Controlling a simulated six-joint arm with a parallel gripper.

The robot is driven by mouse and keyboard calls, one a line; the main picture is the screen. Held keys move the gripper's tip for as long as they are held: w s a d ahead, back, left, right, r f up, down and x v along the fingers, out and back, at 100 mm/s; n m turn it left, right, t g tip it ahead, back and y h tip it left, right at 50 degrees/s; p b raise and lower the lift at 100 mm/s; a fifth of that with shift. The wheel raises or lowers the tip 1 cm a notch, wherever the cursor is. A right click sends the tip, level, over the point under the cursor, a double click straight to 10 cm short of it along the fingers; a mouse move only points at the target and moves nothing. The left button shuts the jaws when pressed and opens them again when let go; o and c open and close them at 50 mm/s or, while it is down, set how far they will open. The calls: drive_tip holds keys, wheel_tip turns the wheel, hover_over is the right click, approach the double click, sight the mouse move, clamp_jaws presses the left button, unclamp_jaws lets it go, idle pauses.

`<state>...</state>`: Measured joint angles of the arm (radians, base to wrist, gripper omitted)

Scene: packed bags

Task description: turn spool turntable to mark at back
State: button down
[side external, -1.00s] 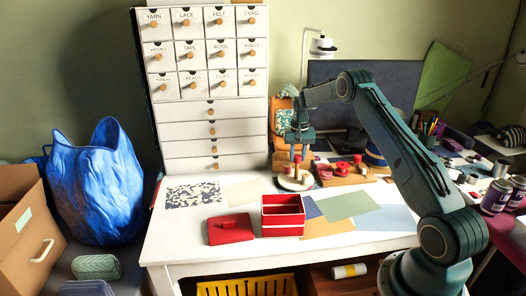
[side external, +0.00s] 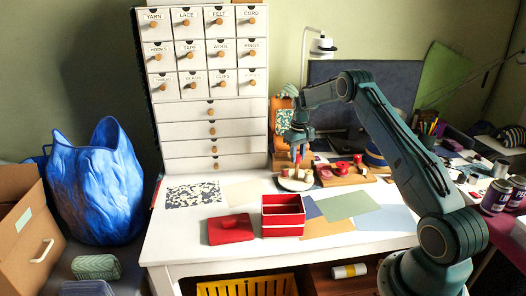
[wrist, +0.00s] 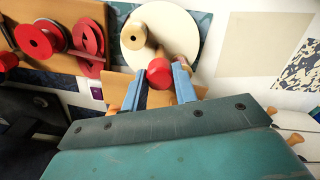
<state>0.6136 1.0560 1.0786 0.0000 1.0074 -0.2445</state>
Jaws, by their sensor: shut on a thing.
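The spool turntable is a cream round disc (side external: 290,185) on the white table, in front of the drawer cabinet's right edge. In the wrist view the disc (wrist: 182,22) carries a pale wooden spool (wrist: 135,34) near its left edge. My gripper (wrist: 158,80) has its blue fingers on both sides of a red round-ended knob (wrist: 158,71) at the disc's near edge, and is shut on it. In the side view my gripper (side external: 298,148) points down over the turntable. I cannot make out the mark at the back.
Right of the turntable stands a wooden rack (wrist: 72,62) with red spools (wrist: 38,42). A red open box (side external: 283,222) and a red lid (side external: 230,229) lie in front. Paper sheets (side external: 342,205) cover the table nearby. The white drawer cabinet (side external: 213,140) stands behind left.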

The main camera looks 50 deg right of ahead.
drive_tip(key=shift+n, duration=7.4)
drive_tip(key=shift+r+n, duration=0.1)
drive_tip(key=shift+n, duration=4.4)
drive_tip(key=c, duration=1.1)
unclamp_jaws()
